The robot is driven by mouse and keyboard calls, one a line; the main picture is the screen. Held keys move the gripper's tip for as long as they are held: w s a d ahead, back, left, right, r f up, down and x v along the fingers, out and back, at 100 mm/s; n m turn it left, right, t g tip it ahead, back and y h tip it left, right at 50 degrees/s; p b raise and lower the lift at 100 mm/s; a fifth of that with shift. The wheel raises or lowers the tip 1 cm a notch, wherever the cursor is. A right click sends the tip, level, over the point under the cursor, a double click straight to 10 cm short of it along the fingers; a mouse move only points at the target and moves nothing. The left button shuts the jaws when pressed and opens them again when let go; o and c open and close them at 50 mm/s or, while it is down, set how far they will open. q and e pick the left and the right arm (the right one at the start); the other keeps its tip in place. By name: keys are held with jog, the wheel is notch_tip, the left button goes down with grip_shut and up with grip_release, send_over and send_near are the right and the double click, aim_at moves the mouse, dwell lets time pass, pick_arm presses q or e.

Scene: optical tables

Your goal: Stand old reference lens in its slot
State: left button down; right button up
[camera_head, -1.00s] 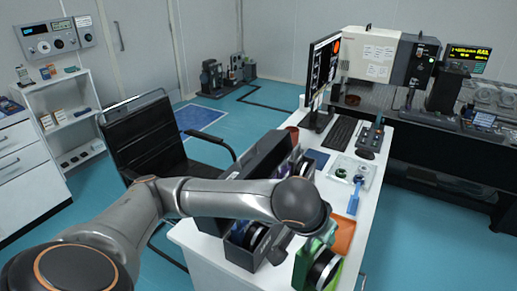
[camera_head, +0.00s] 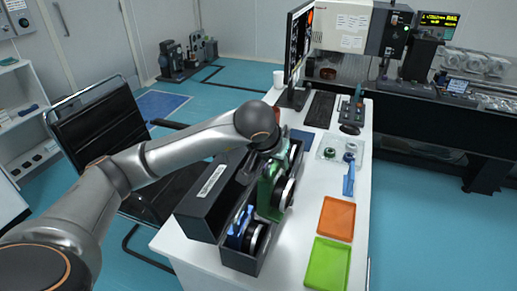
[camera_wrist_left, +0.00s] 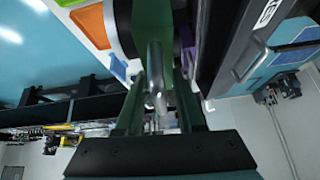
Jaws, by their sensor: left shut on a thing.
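The old reference lens, a dark round lens in a green mount (camera_head: 268,197), is upright over the dark slotted case (camera_head: 238,262) on the white desk. My left gripper (camera_head: 273,158) is shut on the top of its mount. In the left wrist view, the left gripper (camera_wrist_left: 158,98) has its fingers around a metal post, with the green mount (camera_wrist_left: 178,45) beyond. The lens is between a blue-mounted lens (camera_head: 248,236) at the near end and purple-mounted lenses at the far end. I cannot tell whether its base is seated in a slot. The right gripper is not in view.
The case's dark labelled lid (camera_head: 212,190) stands along its left side. Right of the case lie a bare green tray (camera_head: 328,264) and an orange tray (camera_head: 337,219). A blue tool (camera_head: 349,180), a clear tray and a monitor (camera_head: 299,52) are farther back.

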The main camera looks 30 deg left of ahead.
pick_arm(q)
jog(key=w+a+n+b, duration=0.1)
jog(key=w+a+b, duration=0.1)
jog(key=w+a, duration=0.35)
notch_tip(320, 180, down, 13)
jog(key=a+b, duration=0.2)
jog(key=b, duration=0.8)
jog(key=shift+s+r, duration=0.2)
jog(key=shift+s, duration=0.25)
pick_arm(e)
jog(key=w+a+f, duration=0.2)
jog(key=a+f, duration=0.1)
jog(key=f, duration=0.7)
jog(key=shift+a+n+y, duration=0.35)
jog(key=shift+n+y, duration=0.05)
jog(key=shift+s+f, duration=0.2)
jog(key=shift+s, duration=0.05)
